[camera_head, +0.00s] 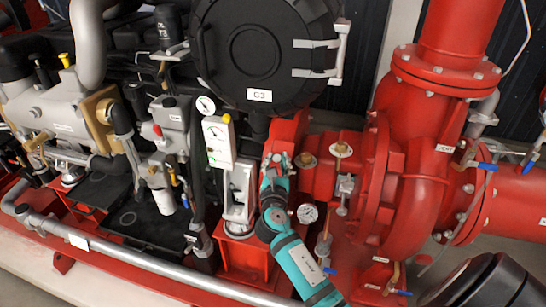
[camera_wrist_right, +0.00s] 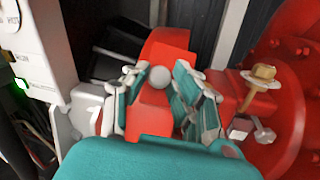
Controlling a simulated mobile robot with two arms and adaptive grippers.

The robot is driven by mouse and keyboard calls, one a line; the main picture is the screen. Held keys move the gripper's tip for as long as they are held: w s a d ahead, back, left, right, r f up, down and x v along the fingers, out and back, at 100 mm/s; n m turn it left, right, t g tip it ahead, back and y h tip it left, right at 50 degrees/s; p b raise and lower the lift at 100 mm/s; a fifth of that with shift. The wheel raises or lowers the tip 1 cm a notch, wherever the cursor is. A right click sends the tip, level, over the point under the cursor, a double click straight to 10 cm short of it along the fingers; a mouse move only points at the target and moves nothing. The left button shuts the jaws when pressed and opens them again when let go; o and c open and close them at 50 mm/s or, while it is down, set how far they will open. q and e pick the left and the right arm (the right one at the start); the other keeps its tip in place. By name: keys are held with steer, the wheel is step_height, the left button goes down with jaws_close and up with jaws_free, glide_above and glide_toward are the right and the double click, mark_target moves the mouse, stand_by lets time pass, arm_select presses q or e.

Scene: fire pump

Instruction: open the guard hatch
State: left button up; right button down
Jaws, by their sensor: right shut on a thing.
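The guard hatch looks like the red cover (camera_head: 288,132) below the round black housing in the head view. In the wrist view its red surface (camera_wrist_right: 165,50) rises behind and between the fingers, with a pale round knob (camera_wrist_right: 159,77) on it. My right gripper (camera_head: 277,163), teal and grey, reaches up from below. In the wrist view my right gripper (camera_wrist_right: 160,88) has its fingers on both sides of the knob, shut on it. The fingers and teal body hide the lower part of the hatch. I cannot tell how far the hatch stands open. My left gripper is out of view.
The round black housing (camera_head: 262,50) marked G3 is just above. A white control box (camera_head: 218,142) stands close left of the gripper. The red pump (camera_head: 408,170), a gauge (camera_head: 307,213) and brass fittings (camera_head: 341,150) crowd the right side. A grey pipe (camera_head: 150,262) runs along the front.

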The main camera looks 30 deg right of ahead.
steer(key=shift+s+d+t+y, duration=0.5)
steer(key=shift+s+t+y, duration=0.2)
steer(key=shift+s+d+f+t+y+b, duration=0.1)
steer(key=shift+s+d+t+y+b, duration=0.5)
steer(key=shift+y+b, duration=0.4)
steer(key=shift+s+d+r+t+y+b, duration=0.1)
steer(key=shift+s+d+t+y+b, duration=0.4)
steer(key=shift+b, duration=0.75)
steer(key=shift+s+d+f+t+y+b, duration=0.1)
steer(key=shift+s+d+t+y+b, duration=0.25)
steer(key=shift+t+y+b, duration=0.6)
steer(key=c, duration=1.1)
jaws_free()
